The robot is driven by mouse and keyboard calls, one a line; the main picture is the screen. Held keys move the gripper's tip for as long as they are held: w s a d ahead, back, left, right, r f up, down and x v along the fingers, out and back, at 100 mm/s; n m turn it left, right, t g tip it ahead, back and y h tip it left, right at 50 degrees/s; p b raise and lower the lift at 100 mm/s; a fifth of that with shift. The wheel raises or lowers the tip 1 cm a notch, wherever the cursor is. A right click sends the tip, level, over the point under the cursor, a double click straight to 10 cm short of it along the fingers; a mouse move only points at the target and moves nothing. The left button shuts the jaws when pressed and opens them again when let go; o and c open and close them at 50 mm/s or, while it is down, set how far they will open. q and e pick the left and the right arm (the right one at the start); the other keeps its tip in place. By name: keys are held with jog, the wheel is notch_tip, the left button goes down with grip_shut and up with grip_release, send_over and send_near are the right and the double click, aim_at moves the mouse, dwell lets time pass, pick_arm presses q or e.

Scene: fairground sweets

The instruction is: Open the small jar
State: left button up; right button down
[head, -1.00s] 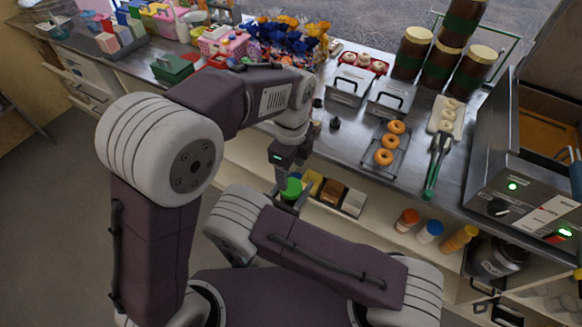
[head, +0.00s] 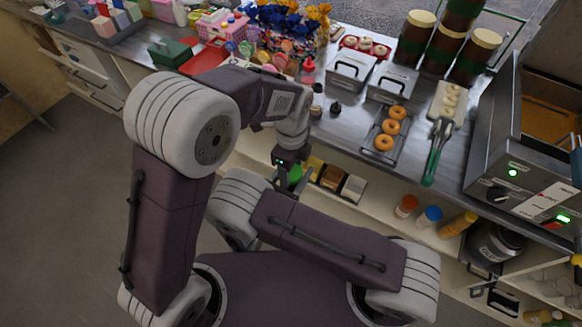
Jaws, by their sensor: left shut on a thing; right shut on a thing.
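A small round green lid (head: 295,173), which I take to be the small jar's, shows beside the front edge of the low shelf. My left gripper (head: 285,181) points down at it with its fingers shut on it, covering part of the green. The jar body under the lid is hidden behind my arm, so I cannot tell what it rests on. My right arm crosses the lower middle of the view, and its gripper is hidden behind its own wrist.
The steel counter (head: 348,138) above carries a doughnut rack (head: 377,148), green-handled tongs (head: 431,166) and a fryer (head: 510,190). The floor at left is clear.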

pick_arm(q)
jog(key=n, duration=0.2)
jog(key=shift+n, duration=0.4)
jog(key=o, duration=1.5)
jog(key=shift+o, duration=0.2)
